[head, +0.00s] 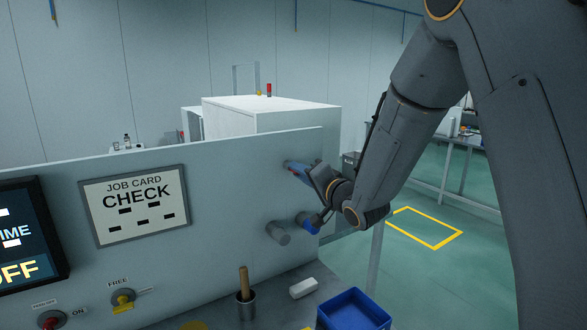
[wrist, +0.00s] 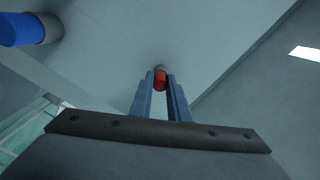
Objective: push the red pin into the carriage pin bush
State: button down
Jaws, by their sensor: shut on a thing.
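The red pin (wrist: 160,80) shows in the wrist view between the tips of my gripper's two blue-grey fingers (wrist: 160,84). My gripper is shut on it. The pin's far end meets a small grey round part (wrist: 160,68) at the panel face, which looks like the pin bush. How deep the pin sits in it cannot be told. In the head view my gripper (head: 297,169) is at the upper right of the grey panel (head: 225,190), pointing at its face. The pin and bush are mostly hidden there by the fingers.
Below my gripper, a grey cylinder (head: 278,232) and a blue part (head: 308,223) stick out from the panel. A job card (head: 135,204) reads CHECK. Below are a blue bin (head: 352,311), a white block (head: 303,288) and a cup with a wooden handle (head: 245,307).

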jog(key=shift+p+v, duration=0.5)
jog(key=shift+v, duration=1.4)
dwell(0.5)
jog(key=shift+p+v, duration=0.55)
jog(key=shift+v, duration=1.95)
